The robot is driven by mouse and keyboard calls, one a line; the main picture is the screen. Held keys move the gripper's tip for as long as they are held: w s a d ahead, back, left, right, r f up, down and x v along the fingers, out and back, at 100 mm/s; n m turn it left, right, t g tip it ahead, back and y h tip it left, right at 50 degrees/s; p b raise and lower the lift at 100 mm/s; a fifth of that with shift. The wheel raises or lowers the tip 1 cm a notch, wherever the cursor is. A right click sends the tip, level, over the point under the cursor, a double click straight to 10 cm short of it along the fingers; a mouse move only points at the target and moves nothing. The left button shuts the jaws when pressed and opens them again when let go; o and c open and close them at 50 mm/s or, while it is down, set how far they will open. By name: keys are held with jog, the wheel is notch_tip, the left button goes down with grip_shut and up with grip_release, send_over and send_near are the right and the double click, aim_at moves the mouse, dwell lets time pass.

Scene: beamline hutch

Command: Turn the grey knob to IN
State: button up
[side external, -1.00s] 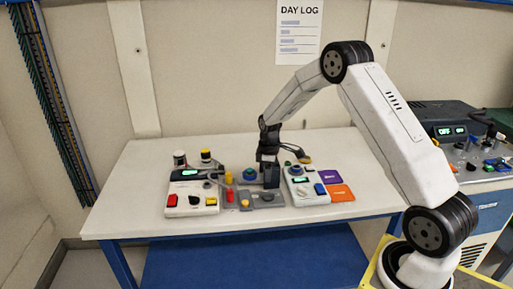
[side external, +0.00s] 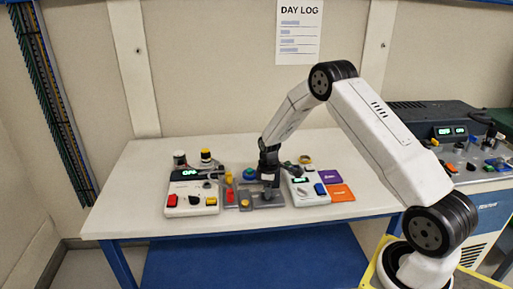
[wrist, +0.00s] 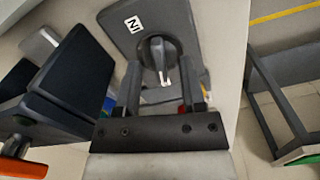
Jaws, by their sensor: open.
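The dark grey knob (wrist: 152,60) sits on a grey plate (wrist: 118,27) in the wrist view. Its white pointer (wrist: 163,78) aims down in the picture, away from the white IN label (wrist: 133,23) at the knob's upper left. My gripper (wrist: 164,82) is open, with one finger on each side just below the knob and nothing held. I cannot tell whether a finger touches the knob. In the side external view my gripper (side external: 268,190) is low over the grey plate (side external: 241,207) mid-table, and the knob there is hard to make out.
A white control box (side external: 184,210) with a red button stands left of the gripper. Another white box (side external: 315,198) stands close on its right, beside purple (side external: 329,177) and orange (side external: 340,193) cards. The table's left side is clear.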

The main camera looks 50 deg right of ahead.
jog(key=shift+f, duration=0.3)
grip_shut()
